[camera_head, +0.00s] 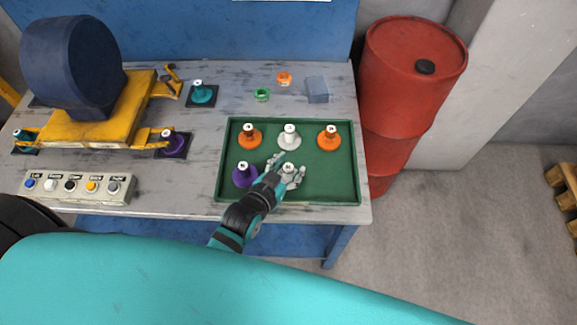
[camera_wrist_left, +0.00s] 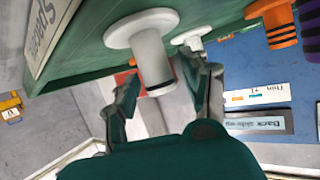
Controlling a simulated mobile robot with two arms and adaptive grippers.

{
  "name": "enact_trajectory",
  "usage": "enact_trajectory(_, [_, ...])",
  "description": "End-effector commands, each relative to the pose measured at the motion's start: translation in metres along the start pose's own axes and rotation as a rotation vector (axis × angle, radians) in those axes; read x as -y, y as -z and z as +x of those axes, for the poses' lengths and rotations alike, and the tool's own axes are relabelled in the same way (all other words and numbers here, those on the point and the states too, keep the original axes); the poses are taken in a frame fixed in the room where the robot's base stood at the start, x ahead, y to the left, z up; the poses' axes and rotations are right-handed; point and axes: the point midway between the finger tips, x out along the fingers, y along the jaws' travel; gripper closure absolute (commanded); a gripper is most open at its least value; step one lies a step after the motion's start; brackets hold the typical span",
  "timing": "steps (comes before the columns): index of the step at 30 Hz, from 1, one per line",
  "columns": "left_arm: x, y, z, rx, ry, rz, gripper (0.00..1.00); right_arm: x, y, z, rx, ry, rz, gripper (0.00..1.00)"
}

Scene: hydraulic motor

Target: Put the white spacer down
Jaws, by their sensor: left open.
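A white spacer (camera_head: 288,168) stands in the front middle of the green tray (camera_head: 340,190), its numbered top showing. My left gripper (camera_head: 286,174) is open, with its fingers on either side of this spacer. In the left wrist view, the white spacer (camera_wrist_left: 150,50) stands with its wide flange on the green surface, and its narrow end reaches between the spread fingertips of my gripper (camera_wrist_left: 165,88). I see a gap between spacer and fingers there. A second white spacer (camera_head: 289,137) stands behind it in the tray. My right gripper is not in view.
Orange spacers (camera_head: 249,137) (camera_head: 329,137) stand in the tray's back corners, and a purple one (camera_head: 243,174) stands left of my gripper. The tray's front right is empty. A button box (camera_head: 75,187), yellow motor stand (camera_head: 100,125) and red barrel (camera_head: 410,80) are around.

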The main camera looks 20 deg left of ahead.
Motion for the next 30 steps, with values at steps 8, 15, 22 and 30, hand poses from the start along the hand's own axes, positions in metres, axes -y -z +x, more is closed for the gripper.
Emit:
enact_trajectory(8, [0.0,0.001,-0.013,0.002,0.0,0.0,0.54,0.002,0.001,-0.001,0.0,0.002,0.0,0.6])
enact_trajectory(15, [0.0,0.001,-0.064,0.003,-0.001,0.0,0.54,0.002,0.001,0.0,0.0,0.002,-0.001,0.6])
enact_trajectory(22, [0.0,0.001,-0.105,0.003,-0.001,0.0,0.54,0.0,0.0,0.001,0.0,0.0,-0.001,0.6])
enact_trajectory(30, [0.0,0.003,-0.121,0.0,0.0,0.0,0.54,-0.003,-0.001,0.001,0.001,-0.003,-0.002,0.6])
